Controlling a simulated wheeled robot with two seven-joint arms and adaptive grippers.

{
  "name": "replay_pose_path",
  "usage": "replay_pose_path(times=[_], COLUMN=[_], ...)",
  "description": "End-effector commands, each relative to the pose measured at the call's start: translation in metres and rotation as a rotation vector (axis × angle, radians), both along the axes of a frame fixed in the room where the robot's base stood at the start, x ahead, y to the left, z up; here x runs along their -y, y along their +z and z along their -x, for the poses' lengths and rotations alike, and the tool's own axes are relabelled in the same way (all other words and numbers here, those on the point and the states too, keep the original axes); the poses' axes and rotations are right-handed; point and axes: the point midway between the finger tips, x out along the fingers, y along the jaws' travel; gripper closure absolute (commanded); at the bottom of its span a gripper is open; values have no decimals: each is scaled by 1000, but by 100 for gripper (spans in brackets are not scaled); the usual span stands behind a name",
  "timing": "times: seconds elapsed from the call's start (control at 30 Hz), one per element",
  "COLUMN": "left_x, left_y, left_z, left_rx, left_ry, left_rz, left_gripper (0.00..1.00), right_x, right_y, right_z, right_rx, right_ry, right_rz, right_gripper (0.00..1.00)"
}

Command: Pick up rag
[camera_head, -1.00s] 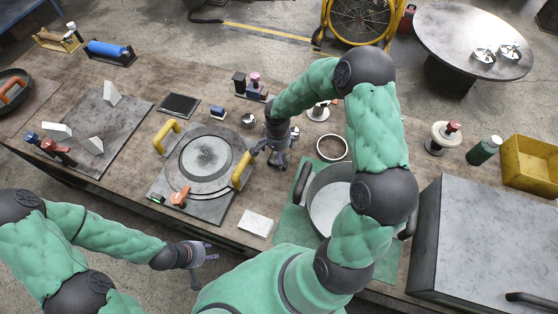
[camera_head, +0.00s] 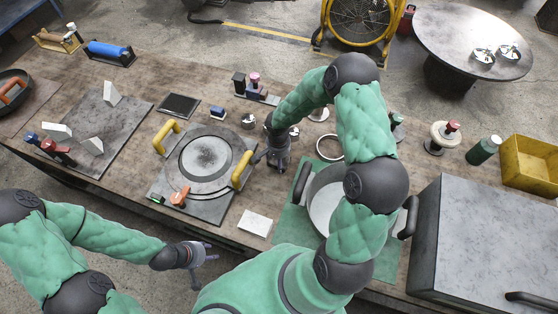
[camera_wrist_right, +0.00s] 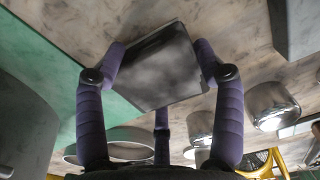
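The rag, which I take to be the pale square piece (camera_head: 255,223), lies flat on the bench between the board and the green mat. In the right wrist view a shaded grey square (camera_wrist_right: 158,67), apparently the same rag, shows between and beyond my right fingertips. My right gripper (camera_head: 277,164) is above the bench, behind the rag in the head view and apart from it. Its purple fingers (camera_wrist_right: 160,65) are spread and hold nothing. My left gripper (camera_head: 207,256) hangs in front of the bench edge with fingers apart and empty.
A grey board (camera_head: 213,207) with a round plate and yellow handles lies left of the rag. A large pot (camera_head: 322,200) stands on the green mat (camera_head: 288,222) to the right, partly hidden by my right arm. Small metal cups (camera_head: 248,121) stand behind. A big grey box (camera_head: 490,235) is far right.

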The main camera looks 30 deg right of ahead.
Motion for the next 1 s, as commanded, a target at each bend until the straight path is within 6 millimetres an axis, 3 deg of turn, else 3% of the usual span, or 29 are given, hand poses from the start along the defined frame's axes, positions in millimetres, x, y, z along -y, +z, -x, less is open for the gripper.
replay_pose_path(times=[0.37,0.53,0.7,1.0], left_x=[0,0,0,0], left_y=[0,-1,-1,-2], left_z=[0,0,0,0], left_rx=[0,0,0,0], left_ry=[0,0,0,0], left_rz=[0,0,0,0], left_gripper=[60,60,60,60], right_x=[-1,0,0,-26], right_y=[0,8,33,83], right_z=[2,0,0,34], right_rx=[-3,-1,3,3], right_ry=[0,0,-1,2], right_rz=[-1,-1,0,0], right_gripper=[64,64,64,64])
